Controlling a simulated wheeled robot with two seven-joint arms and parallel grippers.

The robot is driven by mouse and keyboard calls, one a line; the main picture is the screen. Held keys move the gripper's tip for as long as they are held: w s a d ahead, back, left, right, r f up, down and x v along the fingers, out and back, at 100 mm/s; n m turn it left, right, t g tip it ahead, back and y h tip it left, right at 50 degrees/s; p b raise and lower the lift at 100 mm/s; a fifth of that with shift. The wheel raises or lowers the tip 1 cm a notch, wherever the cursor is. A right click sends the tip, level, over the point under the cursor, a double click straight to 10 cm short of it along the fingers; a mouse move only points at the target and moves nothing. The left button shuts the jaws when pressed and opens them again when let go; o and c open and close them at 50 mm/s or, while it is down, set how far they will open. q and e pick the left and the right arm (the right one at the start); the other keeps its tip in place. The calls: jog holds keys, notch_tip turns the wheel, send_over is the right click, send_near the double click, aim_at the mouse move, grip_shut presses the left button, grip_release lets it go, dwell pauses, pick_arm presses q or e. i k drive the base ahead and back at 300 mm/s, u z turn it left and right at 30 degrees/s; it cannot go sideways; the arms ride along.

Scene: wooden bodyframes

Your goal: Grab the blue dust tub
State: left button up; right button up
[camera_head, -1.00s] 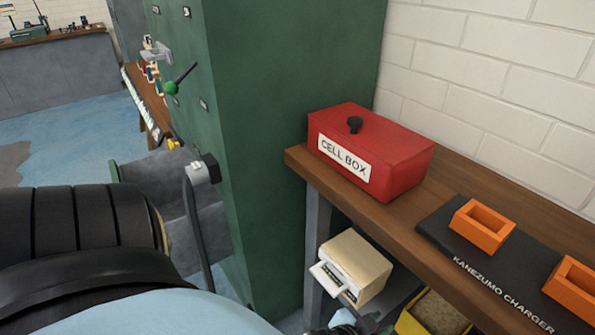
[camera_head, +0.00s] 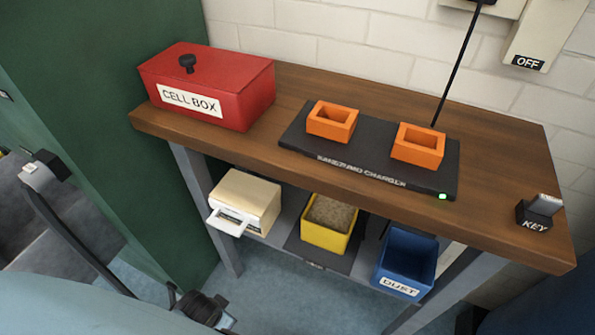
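The blue dust tub (camera_head: 405,262) is an open-topped box with a white DUST label on its front. It stands upright on the lower shelf of the bench, at the right end, below the tabletop. Its open top faces up and its inside looks empty, though shadow covers part of it.
A yellow tub (camera_head: 328,236) of brown grains and a cream device (camera_head: 247,200) share the lower shelf (camera_head: 282,236). The wooden bench top (camera_head: 490,165) overhangs them, carrying a red cell box (camera_head: 240,98), charger (camera_head: 290,136) and KEY block (camera_head: 530,217). A green cabinet (camera_head: 110,120) stands left.

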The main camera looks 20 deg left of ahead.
aim_at(407, 263)
jog(key=z, duration=2.15)
jog(key=k, duration=1.2)
jog(key=u, duration=1.4)
jog(key=i, duration=0.5)
